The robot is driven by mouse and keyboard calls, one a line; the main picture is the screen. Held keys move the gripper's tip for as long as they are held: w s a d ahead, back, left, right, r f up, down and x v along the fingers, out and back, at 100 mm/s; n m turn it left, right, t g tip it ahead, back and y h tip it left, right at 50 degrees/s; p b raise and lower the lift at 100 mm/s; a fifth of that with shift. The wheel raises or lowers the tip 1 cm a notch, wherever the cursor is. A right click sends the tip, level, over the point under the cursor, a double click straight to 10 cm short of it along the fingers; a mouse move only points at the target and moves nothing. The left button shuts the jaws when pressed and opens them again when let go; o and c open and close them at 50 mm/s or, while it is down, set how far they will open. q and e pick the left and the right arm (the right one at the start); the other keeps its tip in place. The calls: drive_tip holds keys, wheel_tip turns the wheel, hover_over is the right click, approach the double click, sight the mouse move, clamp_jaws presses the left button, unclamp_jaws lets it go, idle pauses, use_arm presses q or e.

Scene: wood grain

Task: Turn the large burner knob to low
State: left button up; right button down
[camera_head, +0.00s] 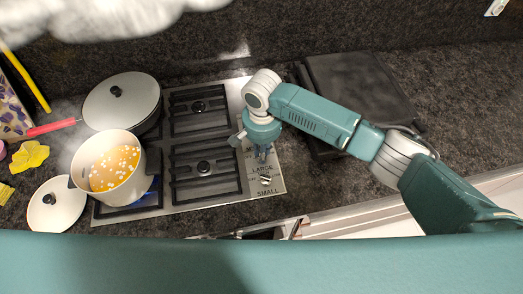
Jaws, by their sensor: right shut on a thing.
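The stove (222,200) has its control strip along its right side, with the words "LARGE" and "SMALL" printed on it. A knob (266,180) shows between these two words, at the front of the strip. My right gripper (261,154) points down over the strip, just behind the "LARGE" label. It is shut on a knob, which the fingers mostly hide. I cannot read the knob's setting. My left gripper is not in view.
A pot of orange soup with white cubes (110,172) stands on the lit front left burner, steaming. A lidded pan (124,103) with a red handle is behind it. A loose lid (57,204) lies at left. A dark board (355,88) lies to the right.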

drive_tip(key=shift+s+a+r+m, duration=0.15)
drive_tip(key=shift+a+m, duration=0.3)
drive_tip(key=shift+m, duration=0.65)
drive_tip(key=shift+s+m, duration=0.1)
drive_tip(key=shift+m, duration=1.1)
drive_tip(key=c, duration=1.8)
unclamp_jaws()
drive_tip(key=shift+a, duration=0.15)
drive_tip(key=shift+d+r, duration=0.25)
drive_tip(key=shift+r, duration=0.55)
drive_tip(key=shift+d+r, duration=0.1)
drive_tip(key=shift+r, duration=2.5)
drive_tip(key=shift+f, duration=0.1)
